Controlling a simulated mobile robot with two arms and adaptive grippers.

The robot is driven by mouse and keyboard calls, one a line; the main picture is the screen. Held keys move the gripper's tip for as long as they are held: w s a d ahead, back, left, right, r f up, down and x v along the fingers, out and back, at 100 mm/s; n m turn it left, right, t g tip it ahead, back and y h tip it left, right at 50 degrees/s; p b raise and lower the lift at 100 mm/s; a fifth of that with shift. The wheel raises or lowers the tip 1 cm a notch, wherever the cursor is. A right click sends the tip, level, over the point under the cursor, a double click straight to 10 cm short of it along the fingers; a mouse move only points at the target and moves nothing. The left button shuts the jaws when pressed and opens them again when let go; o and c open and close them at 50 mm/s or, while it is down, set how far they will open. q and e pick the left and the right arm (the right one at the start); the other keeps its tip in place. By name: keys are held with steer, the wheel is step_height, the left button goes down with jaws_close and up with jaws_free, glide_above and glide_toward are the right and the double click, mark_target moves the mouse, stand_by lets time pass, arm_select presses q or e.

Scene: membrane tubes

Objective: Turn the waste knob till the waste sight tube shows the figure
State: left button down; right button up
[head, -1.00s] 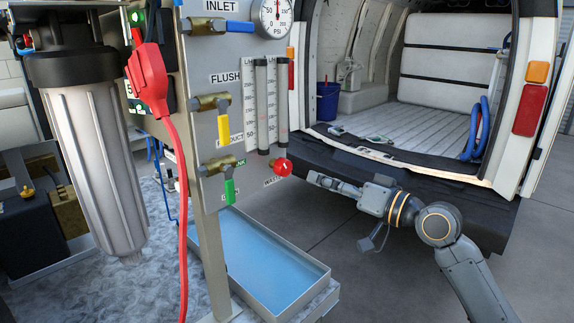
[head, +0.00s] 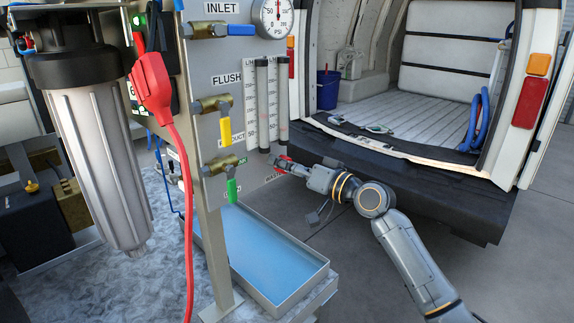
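The red waste knob (head: 280,171) is at the lower right of the grey panel (head: 212,70), mostly hidden by my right gripper (head: 287,164). The gripper's fingers are at the knob; I cannot tell whether they touch or grip it. The two sight tubes stand side by side above the knob, with a printed scale. The waste sight tube (head: 283,105) appears to be the right one, and the other tube (head: 262,105) is to its left. Their levels are too small to read. My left gripper is not in view.
Flush and product valves with a yellow handle (head: 225,131) and green handle (head: 232,190) sit left of the tubes. A red plug and cable (head: 151,85) hang in front. A tray of blue water (head: 318,274) lies below. An open van (head: 440,172) stands behind my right arm.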

steer(key=c, duration=1)
steer(key=shift+o, duration=0.2)
steer(key=n+b, duration=0.1)
steer(key=b, duration=0.1)
steer(key=n+b, duration=0.1)
steer(key=b, duration=0.1)
steer(key=shift+f, duration=0.25)
steer(key=n+b, duration=0.2)
steer(key=shift+r+n+h, duration=0.1)
steer(key=shift+n+h, duration=0.2)
steer(key=shift+r+n+b, duration=0.1)
steer(key=shift+n+b, duration=0.6)
steer(key=shift+n, duration=0.3)
steer(key=o, duration=1.2)
